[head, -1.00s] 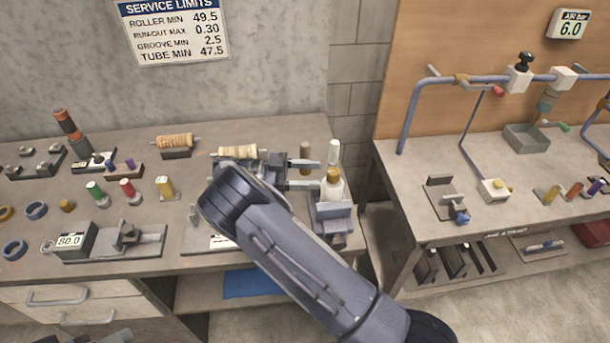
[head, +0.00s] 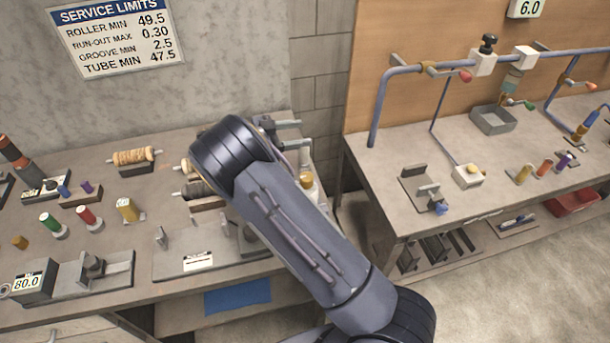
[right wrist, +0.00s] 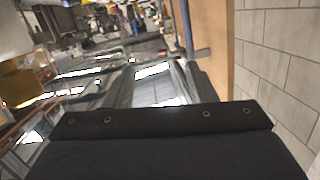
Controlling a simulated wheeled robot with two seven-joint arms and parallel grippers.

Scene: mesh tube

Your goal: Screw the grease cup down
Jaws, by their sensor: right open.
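A brass-coloured cap (head: 306,179) on a pale body stands at the right end of the left bench in the head view. It may be the grease cup; my right forearm hides much of it and its base. My right gripper (head: 302,133) is open, and I see nothing between its fingers. It shows above and behind the cap in the picture, apart from it, with its fingers pointing right. In the right wrist view the dark gripper body fills the bottom, and the scene ahead is tilted and hard to read. My left gripper is not in view.
On the left bench are wrapped rollers (head: 134,157), coloured spools (head: 88,216) and a gauge reading 80.0 (head: 27,283). A gap separates the benches.

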